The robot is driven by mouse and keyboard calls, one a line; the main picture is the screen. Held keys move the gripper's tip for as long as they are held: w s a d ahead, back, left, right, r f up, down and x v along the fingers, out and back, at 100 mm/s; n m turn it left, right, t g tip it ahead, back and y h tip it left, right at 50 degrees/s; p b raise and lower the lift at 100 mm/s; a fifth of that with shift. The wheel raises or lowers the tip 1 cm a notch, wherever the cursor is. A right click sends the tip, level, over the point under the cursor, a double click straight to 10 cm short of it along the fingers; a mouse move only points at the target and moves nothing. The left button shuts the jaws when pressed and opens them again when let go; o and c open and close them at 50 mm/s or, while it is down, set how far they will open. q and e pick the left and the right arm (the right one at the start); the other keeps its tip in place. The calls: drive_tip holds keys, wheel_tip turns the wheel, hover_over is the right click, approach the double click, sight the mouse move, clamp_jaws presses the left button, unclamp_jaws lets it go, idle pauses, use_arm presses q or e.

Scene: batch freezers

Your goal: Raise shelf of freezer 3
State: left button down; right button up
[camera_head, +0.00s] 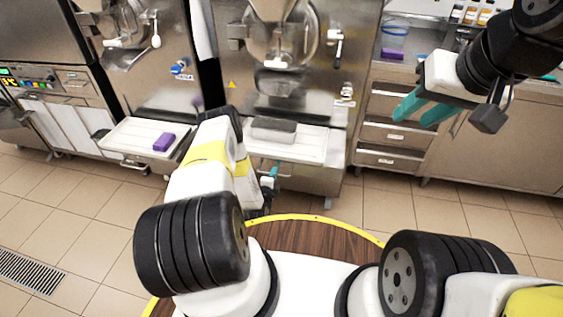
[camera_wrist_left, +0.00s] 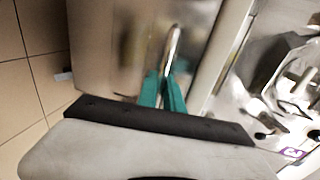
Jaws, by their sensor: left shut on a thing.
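A freezer (camera_head: 300,90) stands in the middle of the head view, with a white shelf (camera_head: 318,147) low on its front. My left gripper (camera_head: 272,175) is just below the shelf's front edge, mostly hidden behind my own arm. In the left wrist view its teal fingers (camera_wrist_left: 162,92) are shut on a shiny metal handle (camera_wrist_left: 173,48), in front of a steel panel. A purple tag that seems to read 3 (camera_wrist_left: 292,152) shows at the lower right there. My right gripper (camera_head: 425,108) is open and empty, raised in front of the drawers at the right.
Steel drawers (camera_head: 390,132) and a counter with bottles (camera_head: 470,15) stand right. Tiled floor (camera_head: 60,235) is clear at the left.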

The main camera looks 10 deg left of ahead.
use_arm(q)
wheel_tip(320, 180, up, 3)
drive_tip(key=shift+f, duration=0.1)
drive_tip(key=shift+w+r, duration=0.15)
drive_tip(key=shift+r, duration=0.1)
drive_tip(key=c, duration=1.5)
unclamp_jaws()
drive_tip(key=shift+s, duration=0.35)
drive_tip(key=v, duration=0.7)
